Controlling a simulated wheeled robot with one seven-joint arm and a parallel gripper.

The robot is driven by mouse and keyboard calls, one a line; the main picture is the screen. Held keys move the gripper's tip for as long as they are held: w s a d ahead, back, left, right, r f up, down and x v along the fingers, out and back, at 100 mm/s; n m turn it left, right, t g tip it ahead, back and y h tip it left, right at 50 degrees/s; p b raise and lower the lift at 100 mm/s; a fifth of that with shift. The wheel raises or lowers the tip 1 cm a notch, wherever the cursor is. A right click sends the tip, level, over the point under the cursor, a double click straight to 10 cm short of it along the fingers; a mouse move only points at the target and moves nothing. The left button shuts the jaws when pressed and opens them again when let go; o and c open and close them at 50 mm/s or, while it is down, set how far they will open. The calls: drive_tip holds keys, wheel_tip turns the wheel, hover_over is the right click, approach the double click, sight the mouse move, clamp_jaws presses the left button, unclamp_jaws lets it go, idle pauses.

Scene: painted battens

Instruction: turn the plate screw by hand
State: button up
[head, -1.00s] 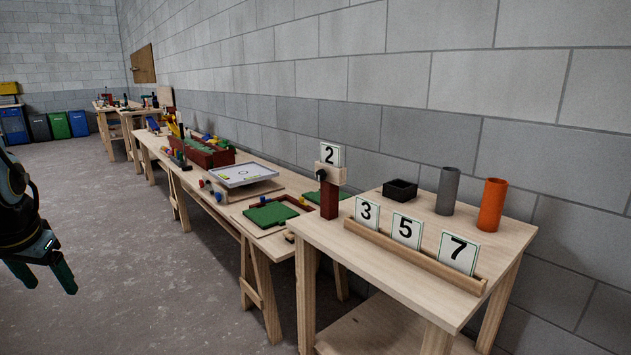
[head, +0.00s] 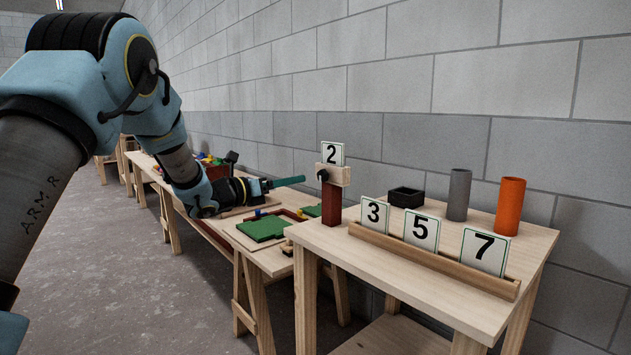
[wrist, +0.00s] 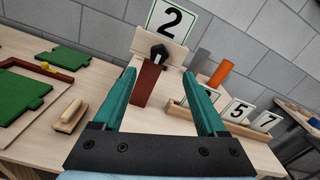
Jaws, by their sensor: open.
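The plate screw is a black knob (head: 322,175) on the front of a wooden clamp block (head: 340,174). The block sits on a dark red post (head: 330,205) at the table's left end and holds an upright number 2 plate (head: 333,154). In the wrist view the black knob (wrist: 158,56) faces me, between and beyond the fingertips. My gripper (head: 290,182) is left of the post in the head view, its teal finger pointing right towards it. In the wrist view my gripper (wrist: 158,82) is open and empty, apart from the knob.
A wooden rail (head: 430,262) holds plates 3, 5 and 7. A black box (head: 405,197), a grey tube (head: 459,195) and an orange tube (head: 509,206) stand behind it. Green boards (head: 262,229) and a wooden-handled brush (wrist: 70,114) lie on the lower bench.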

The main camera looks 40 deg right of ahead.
sight(320, 175)
drive_tip(key=d+p, duration=0.2)
drive_tip(key=d, duration=0.8)
drive_tip(key=shift+s, duration=0.2)
drive_tip(key=shift+c, duration=0.2)
clamp_jaws()
